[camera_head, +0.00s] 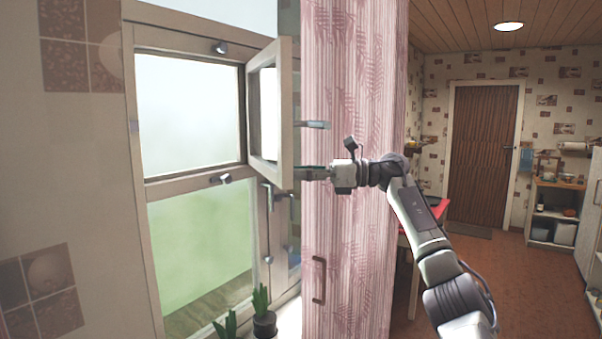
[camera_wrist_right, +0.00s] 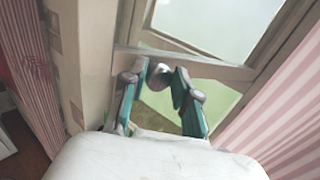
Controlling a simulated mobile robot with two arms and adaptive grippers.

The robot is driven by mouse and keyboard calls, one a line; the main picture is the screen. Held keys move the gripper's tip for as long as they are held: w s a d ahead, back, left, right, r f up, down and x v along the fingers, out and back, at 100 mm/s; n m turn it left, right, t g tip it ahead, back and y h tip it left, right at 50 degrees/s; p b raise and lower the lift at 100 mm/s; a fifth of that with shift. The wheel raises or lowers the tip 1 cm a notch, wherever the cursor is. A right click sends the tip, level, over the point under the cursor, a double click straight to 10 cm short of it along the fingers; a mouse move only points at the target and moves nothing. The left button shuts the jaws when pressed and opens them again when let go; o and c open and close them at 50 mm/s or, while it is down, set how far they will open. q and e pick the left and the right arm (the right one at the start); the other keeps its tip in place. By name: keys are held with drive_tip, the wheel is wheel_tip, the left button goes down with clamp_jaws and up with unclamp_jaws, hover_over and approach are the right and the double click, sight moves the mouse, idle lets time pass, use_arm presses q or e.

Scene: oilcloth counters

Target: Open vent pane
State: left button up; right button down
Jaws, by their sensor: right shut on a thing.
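The vent pane (camera_head: 285,115) is the small upper pane with a pale frame; it stands swung out at an angle from the window. My right gripper (camera_head: 303,174) comes in from the right, at the pane's lower right edge. In the right wrist view its teal fingers (camera_wrist_right: 160,85) are on both sides of a rounded dark metal handle (camera_wrist_right: 159,74) and shut on it. The pane's glass and frame show beyond the fingers. In the head view the fingertips are small and the handle in them cannot be made out. My left gripper is not in view.
The window frame (camera_head: 128,100) has a large upper glass and metal latches. Potted plants (camera_head: 264,322) stand on the sill below. A tall pink patterned cabinet (camera_head: 350,80) with a handle stands close behind my right forearm. Open floor (camera_head: 470,270) lies farther right.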

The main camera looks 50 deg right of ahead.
drive_tip(key=c, duration=1.1)
unclamp_jaws()
drive_tip(key=shift+w+d+r, duration=0.1)
drive_tip(key=shift+r, duration=0.05)
drive_tip(key=shift+o, duration=1.1)
drive_tip(key=shift+w, duration=0.25)
drive_tip(key=v, duration=1.1)
drive_tip(key=shift+s+d+f, duration=0.2)
drive_tip(key=shift+d+f, duration=0.1)
drive_tip(key=shift+d, duration=0.05)
